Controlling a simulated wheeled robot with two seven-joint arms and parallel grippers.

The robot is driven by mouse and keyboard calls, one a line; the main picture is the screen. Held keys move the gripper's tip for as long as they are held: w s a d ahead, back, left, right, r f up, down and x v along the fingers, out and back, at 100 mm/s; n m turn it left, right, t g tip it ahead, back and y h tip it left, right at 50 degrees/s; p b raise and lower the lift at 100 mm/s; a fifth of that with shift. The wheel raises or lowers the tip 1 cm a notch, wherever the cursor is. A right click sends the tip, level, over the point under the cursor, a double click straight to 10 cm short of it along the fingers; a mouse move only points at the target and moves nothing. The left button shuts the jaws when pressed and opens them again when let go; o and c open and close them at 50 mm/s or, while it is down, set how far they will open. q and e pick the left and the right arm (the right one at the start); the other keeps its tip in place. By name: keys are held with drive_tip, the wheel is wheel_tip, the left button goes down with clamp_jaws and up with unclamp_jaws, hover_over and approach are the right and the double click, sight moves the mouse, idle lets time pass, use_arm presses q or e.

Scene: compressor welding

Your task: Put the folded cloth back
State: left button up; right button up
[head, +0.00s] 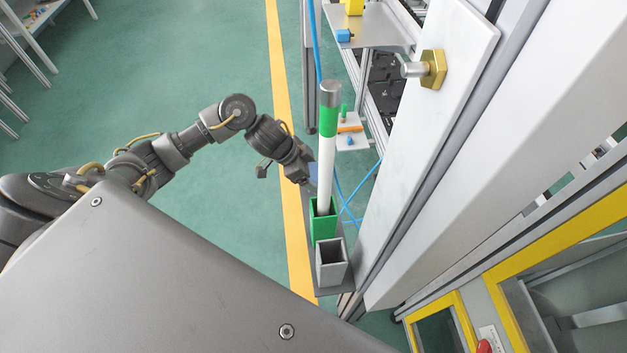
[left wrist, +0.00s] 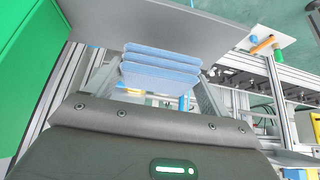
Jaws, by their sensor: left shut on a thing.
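The folded cloth (left wrist: 160,72) is a light blue, layered stack in the left wrist view. It sits between the two fingers of my left gripper (head: 287,171), which is shut on it. A small patch of blue shows beside the gripper in the head view, partly hidden by the white and green rod. A grey shelf plate (left wrist: 150,22) lies close beyond the cloth in the left wrist view; I cannot tell whether the cloth touches it. My right gripper is in neither view.
The white rod with a green band (head: 327,140) stands upright in a green holder (head: 323,228). An empty grey holder (head: 331,262) stands in front of it. A white panel (head: 415,150) rises to the right. Blue hoses hang behind.

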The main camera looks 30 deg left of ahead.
sight(313, 180)
use_arm(q)
drive_tip(key=f, duration=0.3)
drive_tip(key=shift+d, duration=0.35)
drive_tip(key=shift+f, duration=0.4)
drive_tip(key=o, duration=0.8)
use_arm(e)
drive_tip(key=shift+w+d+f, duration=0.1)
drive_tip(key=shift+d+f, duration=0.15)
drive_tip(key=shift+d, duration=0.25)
use_arm(q)
drive_tip(key=shift+a+r, duration=0.1)
drive_tip(key=shift+r, duration=0.05)
drive_tip(key=shift+s+a+r, duration=0.1)
drive_tip(key=shift+a+r, duration=0.05)
drive_tip(key=shift+r, duration=0.15)
drive_tip(key=shift+p+v, duration=0.6)
drive_tip(key=shift+v, duration=4.9)
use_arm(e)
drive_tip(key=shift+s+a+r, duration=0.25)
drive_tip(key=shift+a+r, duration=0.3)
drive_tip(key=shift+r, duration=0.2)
